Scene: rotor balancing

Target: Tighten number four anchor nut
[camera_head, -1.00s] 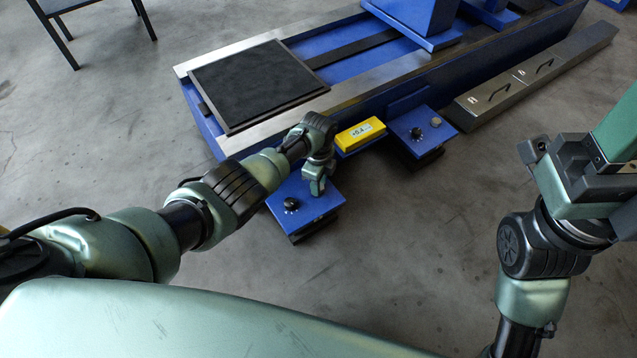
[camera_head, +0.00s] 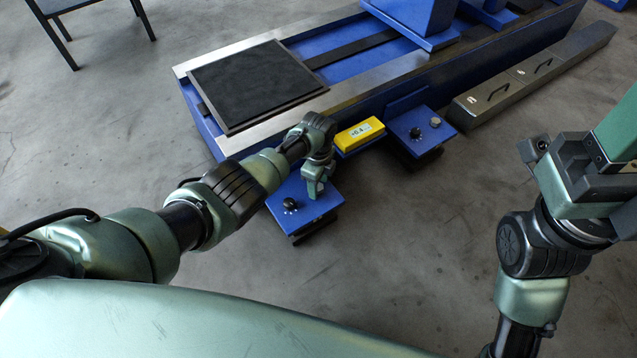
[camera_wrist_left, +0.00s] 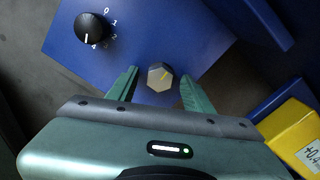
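My left gripper (camera_wrist_left: 159,88) is open, one finger on each side of the nut, with visible gaps. In the head view my left gripper (camera_head: 315,186) points down over the right part of the near blue plate (camera_head: 310,214) and hides the nut. A black dial (camera_wrist_left: 92,29) with numbers sits on the same plate, its white pointer near the 4. My right gripper (camera_head: 570,170) is at the right, away from the plates; its fingers are unclear.
A yellow readout box (camera_head: 360,134), seemingly reading +0.4, sits beside the blue machine bed (camera_head: 370,92). A second blue plate (camera_head: 422,140) has another dial and nut. A long metal case (camera_head: 536,75) lies behind. The grey floor in front is clear.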

